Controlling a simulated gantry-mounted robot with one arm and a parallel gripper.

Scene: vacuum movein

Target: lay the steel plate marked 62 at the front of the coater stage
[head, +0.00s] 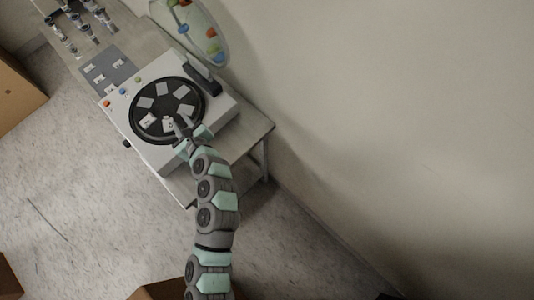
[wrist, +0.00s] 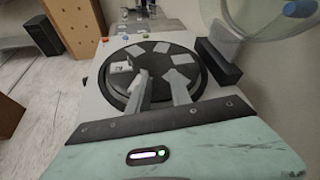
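The coater stage is a round black disc (head: 157,134) on a white machine; it also shows in the wrist view (wrist: 115,94). Several small grey plates lie around its rim, among them one at the left with a dark mark (head: 148,120), also seen in the wrist view (wrist: 121,66). The marks are too small to read, so I cannot tell which plate is 62. My gripper (head: 178,120) reaches low over the near side of the disc. In the wrist view its two fingers (wrist: 156,74) stand apart, with dark disc between the tips. The fingers hide part of the near rim.
A grey mat with several small plates (head: 112,74) lies beyond the machine. Coloured buttons (head: 107,103) line the machine's left edge. A dark block (head: 201,75) stands right of the disc, beside a clear round cover (head: 206,27). The wall is close on the right.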

